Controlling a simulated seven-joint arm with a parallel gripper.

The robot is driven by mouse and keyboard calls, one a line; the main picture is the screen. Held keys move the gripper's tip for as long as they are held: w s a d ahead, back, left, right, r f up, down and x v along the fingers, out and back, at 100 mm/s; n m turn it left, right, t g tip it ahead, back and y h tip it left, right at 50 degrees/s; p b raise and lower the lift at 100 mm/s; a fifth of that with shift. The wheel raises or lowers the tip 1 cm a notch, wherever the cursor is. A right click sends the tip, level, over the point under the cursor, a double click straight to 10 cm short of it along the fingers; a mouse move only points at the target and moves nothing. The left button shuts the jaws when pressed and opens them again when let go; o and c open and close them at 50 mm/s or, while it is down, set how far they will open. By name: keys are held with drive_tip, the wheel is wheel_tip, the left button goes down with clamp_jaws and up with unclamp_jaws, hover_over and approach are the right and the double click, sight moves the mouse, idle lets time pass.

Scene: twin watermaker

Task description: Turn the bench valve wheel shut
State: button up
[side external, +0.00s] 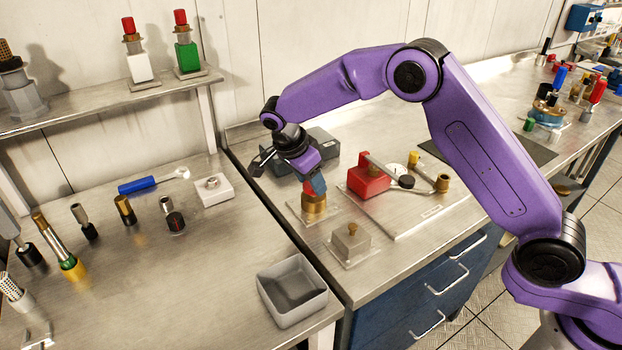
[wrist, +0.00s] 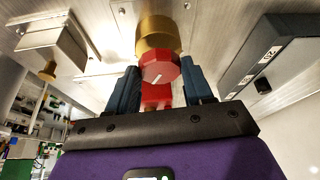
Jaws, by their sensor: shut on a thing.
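The bench valve has a brass body (side external: 314,204) on a pale square plate, on the right-hand bench. Its red wheel (side external: 308,187) is mostly hidden by my gripper in the side view. In the wrist view the faceted red wheel (wrist: 158,69) shows a white line on its face, with the brass body (wrist: 156,34) beyond it. My gripper (side external: 315,186) points down over the valve. In the wrist view my gripper (wrist: 155,88) has one blue finger on each side of the wheel and is shut on it.
A red block (side external: 368,180) with a lever stands close to the right. A pale block with a brass knob (side external: 350,243) stands in front. A dark grey case (side external: 318,147) lies behind. A grey bin (side external: 292,290) and several tools are on the left bench.

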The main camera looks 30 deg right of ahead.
drive_tip(key=m+g, duration=0.1)
drive_tip(key=m, duration=0.3)
drive_tip(key=m+g, duration=0.1)
drive_tip(key=m, duration=0.1)
drive_tip(key=shift+w+m+g+y, duration=0.3)
drive_tip(key=m, duration=0.2)
drive_tip(key=m+g+y, duration=0.1)
drive_tip(key=m, duration=0.2)
drive_tip(key=shift+w+d+g, duration=0.15)
drive_tip(key=shift+w+g, duration=0.05)
drive_tip(key=shift+g, duration=0.1)
drive_tip(key=shift+m, duration=0.4)
drive_tip(key=o, duration=1)
drive_tip(key=shift+o, duration=0.2)
